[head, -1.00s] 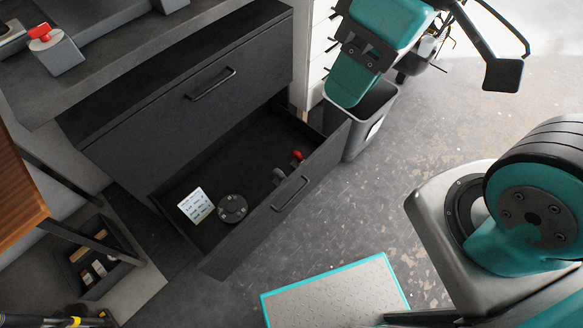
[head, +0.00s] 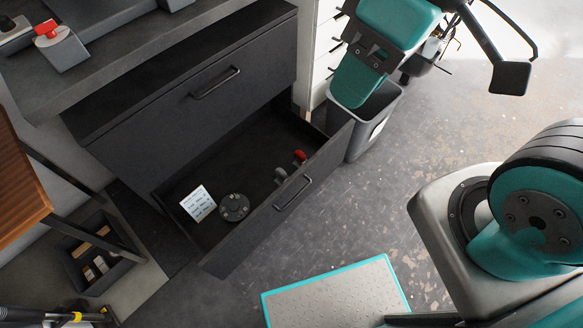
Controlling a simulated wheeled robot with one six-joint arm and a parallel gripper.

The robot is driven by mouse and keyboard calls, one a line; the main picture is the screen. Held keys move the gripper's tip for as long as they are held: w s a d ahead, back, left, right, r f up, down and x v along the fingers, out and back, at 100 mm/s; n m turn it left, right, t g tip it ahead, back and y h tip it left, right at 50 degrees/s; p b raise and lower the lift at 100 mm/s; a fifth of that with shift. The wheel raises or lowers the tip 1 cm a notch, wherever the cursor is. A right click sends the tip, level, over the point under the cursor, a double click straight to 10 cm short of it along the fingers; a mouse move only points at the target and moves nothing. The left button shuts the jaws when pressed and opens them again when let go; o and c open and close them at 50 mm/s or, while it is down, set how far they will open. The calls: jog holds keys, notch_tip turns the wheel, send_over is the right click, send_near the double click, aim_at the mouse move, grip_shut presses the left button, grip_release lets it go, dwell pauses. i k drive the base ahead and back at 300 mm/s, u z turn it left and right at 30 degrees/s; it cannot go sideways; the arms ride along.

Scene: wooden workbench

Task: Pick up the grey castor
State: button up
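A small grey object (head: 280,176), which looks like the grey castor, lies in the open lower drawer (head: 228,262) of a dark cabinet, close to the inside of the drawer front. It is too small to make out its wheel clearly. A small red object (head: 299,156) lies just beyond it, up and to the right. My gripper is not in view; only a teal and metal joint of my arm shows at the right edge, well apart from the drawer.
A dark round flange (head: 234,207) and a white card (head: 198,203) are in the drawer's near left part. A grey bin (head: 364,139) stands beside the drawer's right end, below a teal object (head: 398,22). Open floor (head: 420,130) lies to the right.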

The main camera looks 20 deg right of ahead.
aim_at(282, 176)
jog(key=z, duration=0.55)
jog(key=k, duration=1.3)
jog(key=i, duration=0.5)
jog(key=u, duration=0.85)
jog(key=i, duration=1.2)
jog(key=z, duration=0.5)
